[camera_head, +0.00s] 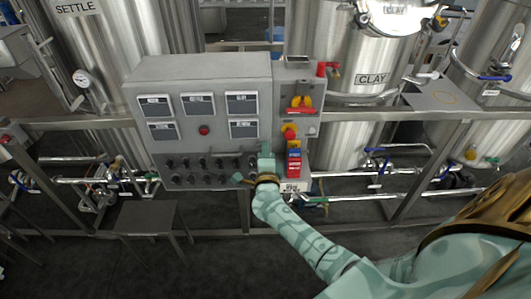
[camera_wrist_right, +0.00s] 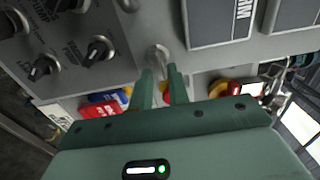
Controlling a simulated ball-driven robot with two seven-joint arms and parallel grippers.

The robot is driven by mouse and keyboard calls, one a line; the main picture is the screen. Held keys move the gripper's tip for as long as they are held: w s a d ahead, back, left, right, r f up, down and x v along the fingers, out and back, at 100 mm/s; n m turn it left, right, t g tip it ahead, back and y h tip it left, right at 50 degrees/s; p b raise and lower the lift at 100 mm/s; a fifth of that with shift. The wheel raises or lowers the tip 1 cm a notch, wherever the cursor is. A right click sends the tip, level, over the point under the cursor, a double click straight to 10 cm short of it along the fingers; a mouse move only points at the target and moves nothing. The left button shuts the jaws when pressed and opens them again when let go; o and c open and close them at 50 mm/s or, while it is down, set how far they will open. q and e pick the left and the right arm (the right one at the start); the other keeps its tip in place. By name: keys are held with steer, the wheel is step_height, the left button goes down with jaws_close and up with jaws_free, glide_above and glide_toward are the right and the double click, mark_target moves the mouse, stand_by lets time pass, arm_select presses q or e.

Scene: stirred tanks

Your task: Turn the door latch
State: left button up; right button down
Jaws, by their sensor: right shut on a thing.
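The grey control cabinet (camera_head: 215,75) stands in the middle of the head view. A small round silver latch (camera_wrist_right: 157,51) shows on its grey front in the right wrist view. My right gripper (camera_wrist_right: 161,73) has its two green fingers close together with their tips on either side of this latch, shut on it. In the head view the right gripper (camera_head: 264,157) is at the cabinet's lower right, and it hides the latch there. My left gripper is not in view.
Black rotary switches (camera_wrist_right: 99,47) sit beside the latch. A red and yellow switch (camera_head: 301,103) and red and blue labels are on the narrow panel at right. Steel tanks (camera_head: 340,115) stand behind the metal frame. A low stool (camera_head: 145,218) is at lower left.

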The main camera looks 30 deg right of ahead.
steer(key=shift+a+f, duration=0.1)
stand_by(0.4)
steer(key=c, duration=1.5)
jaws_free()
steer(key=shift+w, duration=0.1)
steer(key=v, duration=1.6)
steer(key=shift+s+p, duration=0.25)
steer(key=shift+p, duration=0.15)
steer(key=shift+w, duration=0.1)
